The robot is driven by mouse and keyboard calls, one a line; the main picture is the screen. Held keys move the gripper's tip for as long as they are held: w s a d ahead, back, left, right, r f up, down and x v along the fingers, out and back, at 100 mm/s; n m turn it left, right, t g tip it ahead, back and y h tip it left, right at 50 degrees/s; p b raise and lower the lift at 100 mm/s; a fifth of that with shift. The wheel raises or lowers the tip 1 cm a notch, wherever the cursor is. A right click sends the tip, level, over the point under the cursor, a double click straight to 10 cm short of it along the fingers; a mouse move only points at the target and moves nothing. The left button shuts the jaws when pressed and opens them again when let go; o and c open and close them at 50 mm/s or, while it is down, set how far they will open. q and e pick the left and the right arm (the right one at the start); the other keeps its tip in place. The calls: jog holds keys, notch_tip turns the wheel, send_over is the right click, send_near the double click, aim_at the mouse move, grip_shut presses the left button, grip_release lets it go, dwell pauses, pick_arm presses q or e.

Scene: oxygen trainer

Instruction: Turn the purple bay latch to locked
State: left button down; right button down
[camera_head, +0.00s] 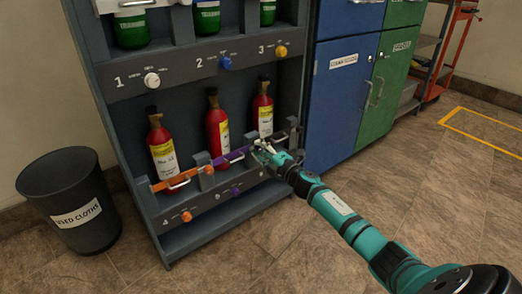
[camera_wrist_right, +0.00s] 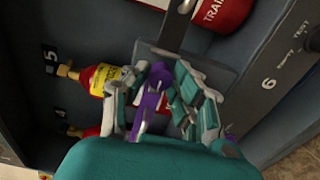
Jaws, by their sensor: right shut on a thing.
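My left gripper is not in view.
An orange latch (camera_head: 165,184) crosses the left bay. Other red bottles stand left (camera_head: 162,150) and right (camera_head: 262,112). Orange (camera_head: 186,216) and purple (camera_head: 236,191) knobs sit below. A black bin (camera_head: 68,190) stands left, blue cabinet (camera_head: 340,100) right. The floor in front is clear.

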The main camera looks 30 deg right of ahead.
jog(key=shift+a+f, duration=0.1)
jog(key=c, duration=1.1)
grip_release()
jog(key=shift+s, duration=0.1)
jog(key=s, duration=0.8)
jog(key=s+d, duration=0.1)
jog(key=s, duration=0.2)
jog(key=shift+s, duration=0.4)
